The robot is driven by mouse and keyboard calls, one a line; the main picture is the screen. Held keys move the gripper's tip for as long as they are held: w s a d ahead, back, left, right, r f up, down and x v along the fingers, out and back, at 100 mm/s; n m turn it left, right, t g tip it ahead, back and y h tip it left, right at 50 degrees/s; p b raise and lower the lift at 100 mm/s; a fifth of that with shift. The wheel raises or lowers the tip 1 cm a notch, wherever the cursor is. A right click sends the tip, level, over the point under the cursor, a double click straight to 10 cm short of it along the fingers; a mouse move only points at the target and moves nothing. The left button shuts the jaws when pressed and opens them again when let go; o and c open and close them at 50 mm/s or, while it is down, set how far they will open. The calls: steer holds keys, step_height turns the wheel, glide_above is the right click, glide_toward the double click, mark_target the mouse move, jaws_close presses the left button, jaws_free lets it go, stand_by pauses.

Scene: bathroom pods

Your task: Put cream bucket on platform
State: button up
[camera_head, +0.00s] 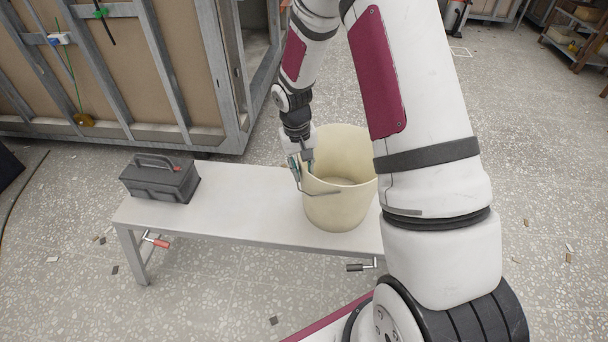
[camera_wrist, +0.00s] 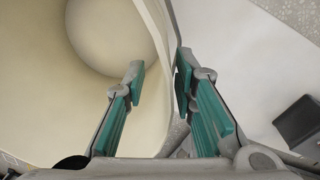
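The cream bucket (camera_head: 346,208) stands upright on the white bench-like platform (camera_head: 240,205), right of its middle. Its wire handle hangs down on the near left side. My gripper (camera_head: 303,165) points down at the bucket's left rim. In the wrist view, my gripper (camera_wrist: 161,82) has one finger inside the bucket (camera_wrist: 85,100) and the other outside, with the wall between them. The fingers are apart, and a gap shows between the inner finger and the wall. My arm hides part of the bucket's right side and the platform's right end.
A dark toolbox (camera_head: 160,180) sits on the platform's left end. A framed pod wall (camera_head: 130,75) stands behind on the left. Bare platform lies between toolbox and bucket.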

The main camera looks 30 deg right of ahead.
steer(key=s+a+r+p, duration=0.1)
steer(key=s+r, duration=0.1)
steer(key=r, duration=0.7)
steer(key=s+a+r, duration=0.1)
steer(key=s+r, duration=0.1)
steer(key=r, duration=0.6)
steer(key=s+a+r+n+t, duration=0.1)
steer(key=s+a+r, duration=0.1)
steer(key=s+r, duration=0.8)
steer(key=s+a+r, duration=0.1)
steer(key=s+a, duration=0.1)
steer(key=s, duration=0.7)
steer(key=s+a+r+n+t+y, duration=0.1)
steer(key=s+a+r, duration=0.1)
steer(key=s, duration=0.8)
steer(key=shift+s+a+r, duration=0.15)
steer(key=shift+s+r, duration=0.1)
step_height(320, 180, up, 13)
steer(key=t+p, duration=0.2)
steer(key=p, duration=0.9)
steer(key=shift+d, duration=0.2)
steer(key=shift+f, duration=0.1)
